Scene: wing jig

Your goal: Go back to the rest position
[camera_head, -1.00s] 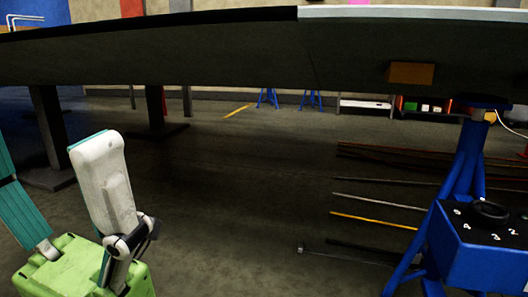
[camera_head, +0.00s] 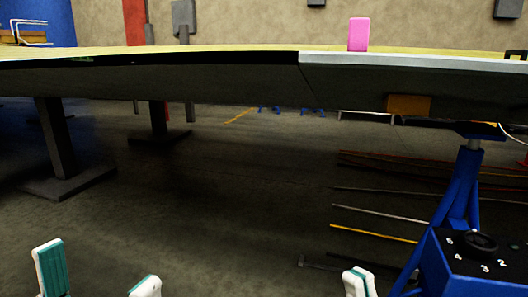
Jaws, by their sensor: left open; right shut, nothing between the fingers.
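My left gripper (camera_head: 98,264) is at the bottom left, in front of the wing. Its two white fingers with teal pads stand wide apart, with nothing between them; its palm is below the picture edge. My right gripper (camera_head: 357,282) shows only as a white and teal tip at the bottom edge, right of the middle. It is shut with nothing seen in it. Most of both arms is out of view.
The wing (camera_head: 180,83) spans the view above both grippers. A pink block (camera_head: 359,34) stands on top. A blue jack stand (camera_head: 462,190) and a blue box with a dial (camera_head: 470,262) are at right. Rods lie on the floor. The middle floor (camera_head: 220,210) is clear.

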